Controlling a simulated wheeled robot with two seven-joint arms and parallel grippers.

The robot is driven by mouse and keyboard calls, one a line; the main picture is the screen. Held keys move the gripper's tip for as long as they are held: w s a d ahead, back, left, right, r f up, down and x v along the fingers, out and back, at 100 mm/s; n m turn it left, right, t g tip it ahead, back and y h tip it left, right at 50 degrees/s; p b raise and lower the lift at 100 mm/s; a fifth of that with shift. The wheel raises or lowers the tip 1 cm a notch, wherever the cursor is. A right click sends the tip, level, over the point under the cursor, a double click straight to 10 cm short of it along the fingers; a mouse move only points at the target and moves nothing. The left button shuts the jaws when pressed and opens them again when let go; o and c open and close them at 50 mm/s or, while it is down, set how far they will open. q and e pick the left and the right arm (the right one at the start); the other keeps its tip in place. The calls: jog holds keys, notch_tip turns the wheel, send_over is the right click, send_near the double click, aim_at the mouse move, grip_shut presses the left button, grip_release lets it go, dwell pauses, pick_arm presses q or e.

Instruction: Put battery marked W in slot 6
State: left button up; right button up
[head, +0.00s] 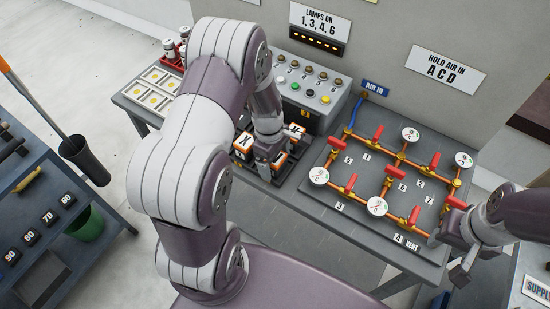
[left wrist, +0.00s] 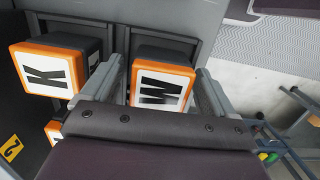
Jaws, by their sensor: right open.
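The battery marked W (left wrist: 163,88) has an orange rim, a white face and a dark body. A battery marked K (left wrist: 47,72) stands beside W, with a gap. Part of another orange battery (left wrist: 53,131) shows below K. My right gripper (head: 456,258) is open and empty at the pipe board's right end. I cannot make out slot 6.
A grey control box (head: 318,92) with buttons stands behind the holder. A pipe board (head: 335,212) with red valves and gauges is to the right. A sign (head: 318,20) reads lamps on 1, 3, 4, 6. A blue side table (head: 45,225) stands at left.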

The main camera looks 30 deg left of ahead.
pick_arm(q)
notch_tip(320, 180, up, 12)
jog(key=a, duration=0.1)
jog(key=s+d+r+m+t+y, duration=0.1)
jog(key=s+d+m, duration=0.5)
jog(key=m, duration=1.1)
jog(key=s, duration=0.3)
